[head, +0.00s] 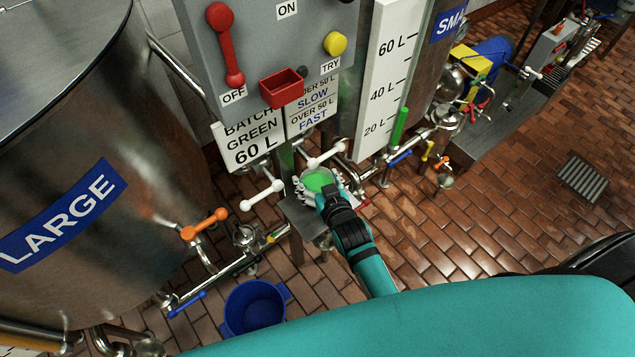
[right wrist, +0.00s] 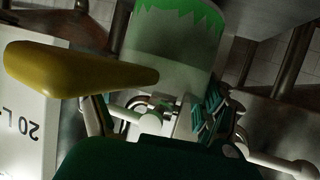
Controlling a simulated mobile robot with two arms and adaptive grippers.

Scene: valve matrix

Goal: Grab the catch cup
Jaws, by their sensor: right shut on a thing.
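The catch cup (head: 317,178) shows bright green inside, at the small grey shelf (head: 300,217) below the control panel. My right gripper (head: 322,190) reaches it from the front right and is shut on it. In the right wrist view the cup (right wrist: 165,72) is pale and see-through, with a jagged green band, right in front of the gripper. I cannot tell whether the cup touches the shelf. My left gripper is not in view.
White handles (head: 263,195) stand close to the cup's left and above it. A red tray (head: 283,88) is on the panel (head: 275,40). A blue bucket (head: 254,308) stands on the floor. A yellow rounded piece (right wrist: 80,68) is close by in the wrist view. The brick floor at right is mostly clear.

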